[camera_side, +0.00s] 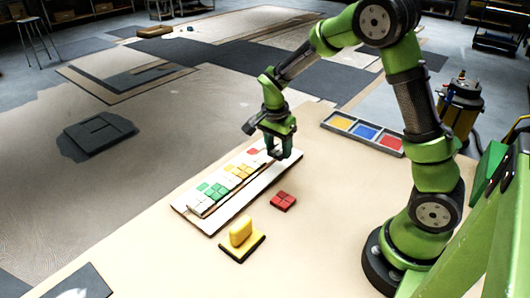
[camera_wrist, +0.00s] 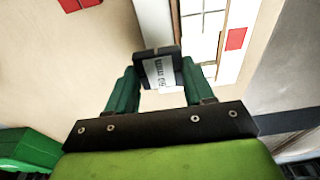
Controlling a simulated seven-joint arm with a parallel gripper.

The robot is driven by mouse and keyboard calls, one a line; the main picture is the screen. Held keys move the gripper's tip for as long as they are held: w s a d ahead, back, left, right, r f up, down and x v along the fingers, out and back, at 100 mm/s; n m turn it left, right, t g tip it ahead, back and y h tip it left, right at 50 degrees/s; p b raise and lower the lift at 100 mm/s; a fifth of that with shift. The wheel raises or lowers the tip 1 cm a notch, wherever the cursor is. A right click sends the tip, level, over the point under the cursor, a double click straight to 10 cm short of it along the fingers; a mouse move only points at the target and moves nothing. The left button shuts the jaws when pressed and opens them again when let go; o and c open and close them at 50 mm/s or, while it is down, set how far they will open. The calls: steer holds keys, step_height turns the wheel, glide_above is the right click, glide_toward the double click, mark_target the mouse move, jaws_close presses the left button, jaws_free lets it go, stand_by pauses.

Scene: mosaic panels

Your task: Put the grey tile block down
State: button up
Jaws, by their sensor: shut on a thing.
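My gripper (camera_side: 280,152) is above the right end of the white mosaic panel (camera_side: 181,208) in the side view. In the wrist view, my gripper (camera_wrist: 158,80) has its two dark green fingers closed on a dark grey block (camera_wrist: 158,52) with a pale, marked face. I take this for the grey tile block. In the side view the block is mostly hidden by the fingers. The panel carries green, yellow, white and red tiles. In the wrist view, the panel's white tiles (camera_wrist: 205,22) and a red tile (camera_wrist: 236,38) lie just beyond the block. I cannot tell whether the block touches the panel.
A red tile block (camera_side: 283,201) lies on the table right of the panel. A grey tray (camera_side: 333,124) with yellow, blue and red sections lies behind. The table's front middle is clear.

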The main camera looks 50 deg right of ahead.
steer(key=s+a, duration=0.2)
steer(key=s, duration=0.8)
steer(key=r, duration=0.1)
glide_above(316, 170)
step_height(316, 170, down, 3)
steer(key=shift+a, duration=0.15)
steer(key=shift+f, duration=2.25)
steer(key=shift+f, duration=0.1)
steer(key=o, duration=1.1)
